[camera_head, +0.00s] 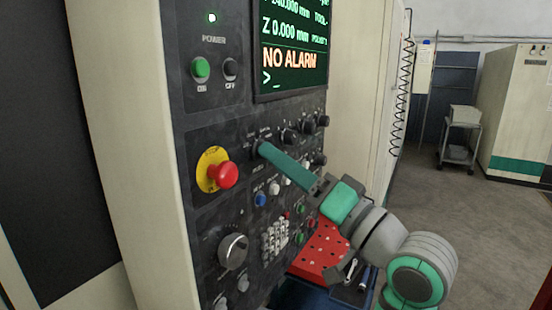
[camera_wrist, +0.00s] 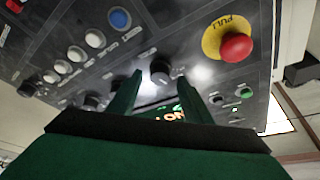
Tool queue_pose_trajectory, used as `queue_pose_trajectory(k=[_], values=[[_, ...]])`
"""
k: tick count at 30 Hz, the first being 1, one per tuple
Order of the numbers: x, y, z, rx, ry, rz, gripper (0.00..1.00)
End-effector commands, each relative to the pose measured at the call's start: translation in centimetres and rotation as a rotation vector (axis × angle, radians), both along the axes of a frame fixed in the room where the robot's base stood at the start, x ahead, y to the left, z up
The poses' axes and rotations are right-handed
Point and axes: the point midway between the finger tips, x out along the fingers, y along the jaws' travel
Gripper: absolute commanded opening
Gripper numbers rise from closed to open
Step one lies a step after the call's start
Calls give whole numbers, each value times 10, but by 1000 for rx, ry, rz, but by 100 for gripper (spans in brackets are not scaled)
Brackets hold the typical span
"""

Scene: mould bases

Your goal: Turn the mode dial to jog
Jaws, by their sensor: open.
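A dark round dial (camera_wrist: 160,70) sits on the black control panel (camera_wrist: 205,50), between and just beyond my fingertips in the wrist view. It appears to be the mode dial, but its labels are too small to read. My gripper (camera_wrist: 158,78) is open, with one green finger on each side of the dial. I cannot tell whether either finger touches it. In the head view my gripper (camera_head: 263,150) reaches the panel from the right, below the screen, and mostly hides this dial.
A red emergency button (camera_head: 224,175) on a yellow disc is left of my gripper. More black knobs (camera_head: 309,124) are to the right. A blue button (camera_head: 261,199), a handwheel (camera_head: 233,251) and a keypad are below. The screen (camera_head: 290,50) reads NO ALARM. A red perforated board (camera_head: 318,254) is below my arm.

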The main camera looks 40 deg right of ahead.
Motion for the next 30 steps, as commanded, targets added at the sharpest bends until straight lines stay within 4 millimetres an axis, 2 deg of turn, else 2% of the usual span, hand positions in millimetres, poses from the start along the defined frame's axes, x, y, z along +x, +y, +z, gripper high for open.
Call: queue_pose_trajectory(k=[6, 16, 21, 30], values=[[17, 2, 5, 0, 1, -1, 45], [20, 2, 6, 1, 1, -2, 45], [20, 2, 6, 1, 1, -2, 4], [20, 2, 5, -21, -9, -1, 4]])
